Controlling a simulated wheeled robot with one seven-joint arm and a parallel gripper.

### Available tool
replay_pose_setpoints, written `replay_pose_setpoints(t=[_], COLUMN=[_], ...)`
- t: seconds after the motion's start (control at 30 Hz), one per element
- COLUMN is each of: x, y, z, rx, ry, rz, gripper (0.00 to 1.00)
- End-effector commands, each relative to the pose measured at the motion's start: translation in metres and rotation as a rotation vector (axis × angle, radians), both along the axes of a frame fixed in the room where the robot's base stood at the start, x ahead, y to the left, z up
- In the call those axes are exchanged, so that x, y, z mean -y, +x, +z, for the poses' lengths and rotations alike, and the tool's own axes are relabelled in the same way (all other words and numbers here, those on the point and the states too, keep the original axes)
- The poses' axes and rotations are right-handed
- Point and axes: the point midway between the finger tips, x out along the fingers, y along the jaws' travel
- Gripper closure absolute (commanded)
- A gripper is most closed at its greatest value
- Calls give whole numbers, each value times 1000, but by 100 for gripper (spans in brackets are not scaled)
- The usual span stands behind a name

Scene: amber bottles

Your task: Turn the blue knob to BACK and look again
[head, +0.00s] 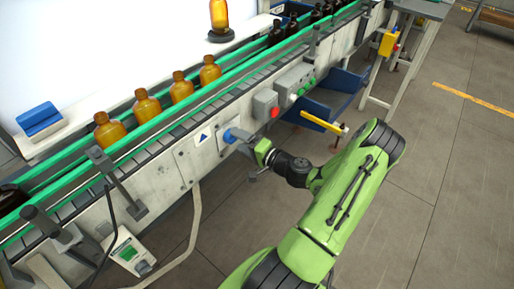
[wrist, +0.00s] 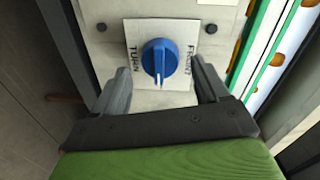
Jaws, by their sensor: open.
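The blue knob (wrist: 159,58) sits on a white label plate (wrist: 190,28) in the wrist view. The plate reads TURN on the left and FRONT on the right; I see no BACK. A pale line on the knob points down in the picture, between these words. In the head view the knob (head: 229,136) is on the conveyor's side panel. My gripper (wrist: 159,76) is open, its fingers on either side of the knob with visible gaps. It also shows in the head view (head: 246,142), right at the panel. Several amber bottles (head: 147,106) stand on the conveyor.

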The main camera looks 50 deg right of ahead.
Motion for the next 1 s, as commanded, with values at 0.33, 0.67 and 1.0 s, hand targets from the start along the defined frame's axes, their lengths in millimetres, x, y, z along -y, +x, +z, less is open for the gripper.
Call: replay_pose_setpoints(t=[0.33,0.67,1.0], x=[5,4,4], y=[-98,-140,-139], z=[10,13,12], rx=[-2,1,0], ry=[0,0,0], rz=[-8,-2,-1], gripper=[26,26,26])
